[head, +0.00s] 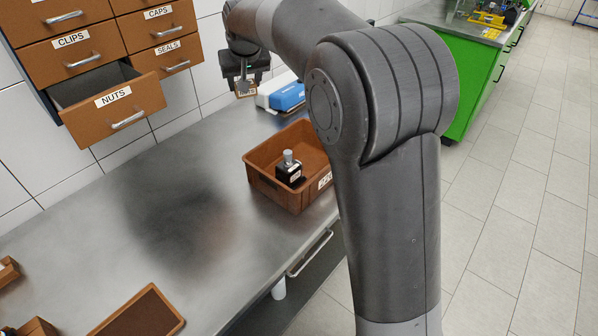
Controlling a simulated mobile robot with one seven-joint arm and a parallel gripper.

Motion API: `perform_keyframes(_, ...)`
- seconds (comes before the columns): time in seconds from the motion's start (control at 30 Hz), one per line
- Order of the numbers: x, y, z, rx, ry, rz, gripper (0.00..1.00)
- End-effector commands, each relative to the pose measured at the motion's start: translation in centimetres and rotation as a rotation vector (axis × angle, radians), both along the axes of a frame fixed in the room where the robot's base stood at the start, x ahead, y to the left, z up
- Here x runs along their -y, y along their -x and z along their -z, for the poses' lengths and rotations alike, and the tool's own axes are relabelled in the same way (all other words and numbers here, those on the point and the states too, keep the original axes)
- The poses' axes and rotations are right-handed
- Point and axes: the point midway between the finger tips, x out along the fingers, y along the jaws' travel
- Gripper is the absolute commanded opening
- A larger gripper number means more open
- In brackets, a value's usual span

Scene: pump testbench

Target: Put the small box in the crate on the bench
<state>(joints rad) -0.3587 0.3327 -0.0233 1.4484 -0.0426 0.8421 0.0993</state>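The small box (247,93) is brown with a pale label and shows just below my gripper (243,86). My gripper points down and appears shut on the box, holding it above the far part of the bench; the fingers hide part of it. The brown crate (258,180) stands on the metal bench (120,215), nearer the camera and right of the box. A black and grey device (289,170) is inside the crate. My arm hides part of the crate's right side.
The NUTS drawer (112,103) is pulled open in the cabinet on the wall, left of my gripper. Blue and white items (287,95) lie behind the crate. A brown tray (138,315) lies at the front. The middle of the bench is clear.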

Motion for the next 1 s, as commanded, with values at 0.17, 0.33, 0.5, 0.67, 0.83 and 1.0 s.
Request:
perform_keyframes(0.17, 7.7, -1.4, 6.5, -0.006, 0.002, 0.125, 0.27)
perform_keyframes(0.33, 13.8, -1.2, 11.3, -0.004, 0.0, 0.221, 0.27)
perform_keyframes(0.5, 17.6, -0.7, 14.1, 0.0, -0.001, 0.282, 0.27)
perform_keyframes(0.67, 18.8, -0.3, 16.0, -0.002, -0.001, 0.302, 0.27)
perform_keyframes(0.83, 18.9, -0.3, 19.3, -0.003, -0.001, 0.302, 0.27)
perform_keyframes(1.0, 18.9, -0.3, 21.3, 0.0, -0.001, 0.302, 0.27)
